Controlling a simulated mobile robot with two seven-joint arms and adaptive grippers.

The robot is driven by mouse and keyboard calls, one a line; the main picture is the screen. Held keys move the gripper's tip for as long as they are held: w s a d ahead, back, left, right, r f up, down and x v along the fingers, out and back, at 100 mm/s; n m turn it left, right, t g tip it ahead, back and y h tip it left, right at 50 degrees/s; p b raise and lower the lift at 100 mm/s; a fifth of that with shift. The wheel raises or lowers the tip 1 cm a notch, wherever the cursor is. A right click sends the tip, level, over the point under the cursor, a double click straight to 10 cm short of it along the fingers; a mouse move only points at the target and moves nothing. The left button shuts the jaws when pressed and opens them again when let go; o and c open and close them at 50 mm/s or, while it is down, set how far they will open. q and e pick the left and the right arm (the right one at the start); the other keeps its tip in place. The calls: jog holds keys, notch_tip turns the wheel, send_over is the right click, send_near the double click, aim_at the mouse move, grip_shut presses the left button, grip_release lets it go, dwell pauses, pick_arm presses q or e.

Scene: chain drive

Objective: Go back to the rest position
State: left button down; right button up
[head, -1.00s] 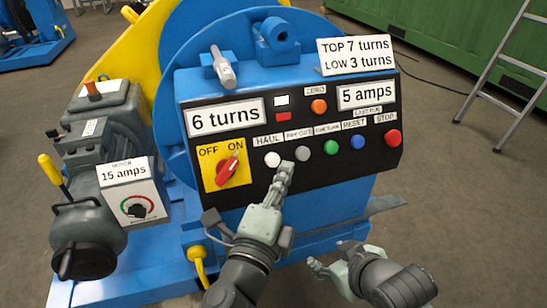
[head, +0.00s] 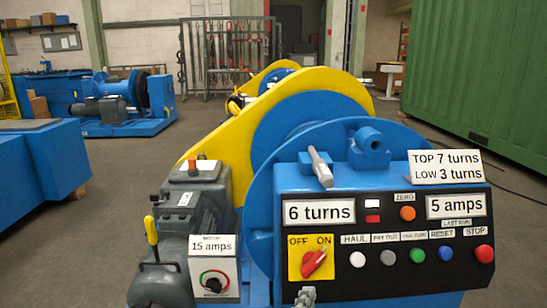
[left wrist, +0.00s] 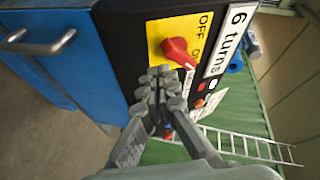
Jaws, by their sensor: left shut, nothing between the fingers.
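My left gripper (head: 305,296) shows only as its tips at the bottom edge of the head view, below the OFF/ON switch (head: 314,262). In the left wrist view its fingers (left wrist: 163,76) are together and empty, in front of the panel near the red switch knob (left wrist: 178,52). I cannot tell how far the tips are from the panel. The control panel (head: 420,275) carries white, grey, green, blue and red buttons and reads 6 turns and 5 amps. The red knob points toward ON. My right gripper is not in view.
The blue winch with its yellow guard (head: 240,133) stands behind the panel. A grey motor with a 15 amps box (head: 213,265) is at its left. A green container (head: 480,75) stands at the right. A ladder (left wrist: 245,147) shows in the left wrist view.

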pick_arm(q)
jog(key=s+a+f+n+g+y+p, duration=0.1)
jog(key=a+f+n+g+y, duration=0.3)
jog(key=a+f, duration=0.45)
jog(key=s+a+f+n+g+y, duration=0.2)
jog(key=a+f+n, duration=0.45)
jog(key=a, duration=0.35)
jog(key=s+a+f+n+g, duration=0.3)
jog(key=s+a+f, duration=0.2)
jog(key=s+a, duration=0.2)
jog(key=s+a+f+n+g+y+p, duration=0.1)
jog(key=s+a+f+n+g, duration=0.2)
jog(key=s+a+f, duration=0.3)
jog(key=s+a+n, duration=0.1)
jog(key=s, duration=0.2)
jog(key=shift+s+a+f, duration=0.25)
jog(key=shift+a, duration=0.05)
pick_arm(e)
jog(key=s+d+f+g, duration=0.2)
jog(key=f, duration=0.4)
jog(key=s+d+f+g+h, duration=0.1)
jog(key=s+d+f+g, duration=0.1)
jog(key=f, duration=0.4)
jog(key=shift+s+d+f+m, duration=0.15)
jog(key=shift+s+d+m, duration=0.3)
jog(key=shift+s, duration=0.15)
